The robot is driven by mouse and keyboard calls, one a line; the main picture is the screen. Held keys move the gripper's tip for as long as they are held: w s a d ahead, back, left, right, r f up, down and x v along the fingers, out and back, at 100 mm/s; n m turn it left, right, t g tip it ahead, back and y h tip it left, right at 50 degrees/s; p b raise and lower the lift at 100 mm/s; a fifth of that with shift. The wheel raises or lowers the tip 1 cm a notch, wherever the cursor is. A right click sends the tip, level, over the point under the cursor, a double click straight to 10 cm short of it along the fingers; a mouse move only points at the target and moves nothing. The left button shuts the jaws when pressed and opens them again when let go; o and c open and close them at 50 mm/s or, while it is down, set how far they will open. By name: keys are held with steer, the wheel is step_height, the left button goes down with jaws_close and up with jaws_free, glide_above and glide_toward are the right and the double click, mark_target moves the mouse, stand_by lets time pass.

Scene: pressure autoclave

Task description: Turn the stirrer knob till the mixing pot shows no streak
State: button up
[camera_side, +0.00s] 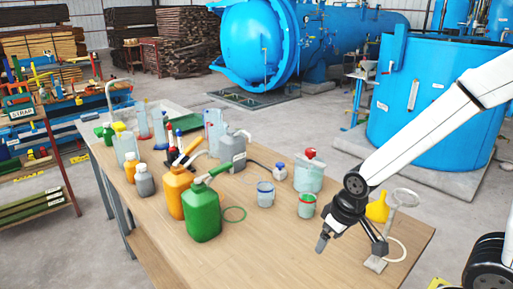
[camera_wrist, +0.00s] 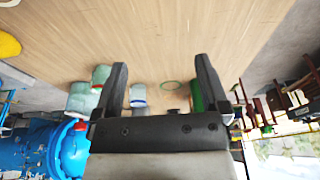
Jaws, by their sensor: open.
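My gripper (camera_side: 350,243) is open over the front right of the wooden table, with nothing seen between its fingers. Its two dark fingers also show spread apart in the wrist view (camera_wrist: 160,76). A small clear pot with a blue rim (camera_side: 265,196) stands left of the gripper. A small pale green pot with a red rim (camera_side: 306,207) stands closer to it. I cannot tell which of these, if either, is the mixing pot. I cannot make out a stirrer knob or a streak in either view.
A yellow funnel (camera_side: 378,208) and a ring stand (camera_side: 402,199) are close to my gripper's right. A green canister (camera_side: 203,214), an orange bottle (camera_side: 174,192) and a red-capped jar (camera_side: 309,175) stand on the table (camera_side: 270,255). The table's front middle is clear.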

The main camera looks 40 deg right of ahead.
steer(key=w+d+r+m, duration=0.1)
steer(key=w+d+m, duration=0.3)
steer(key=w+m, duration=0.5)
steer(key=m+t, duration=0.6)
steer(key=m, duration=2.1)
glide_toward(311, 149)
steer(key=shift+x, duration=1.1)
steer(key=shift+s+f, duration=0.15)
steer(key=shift+x, duration=3.9)
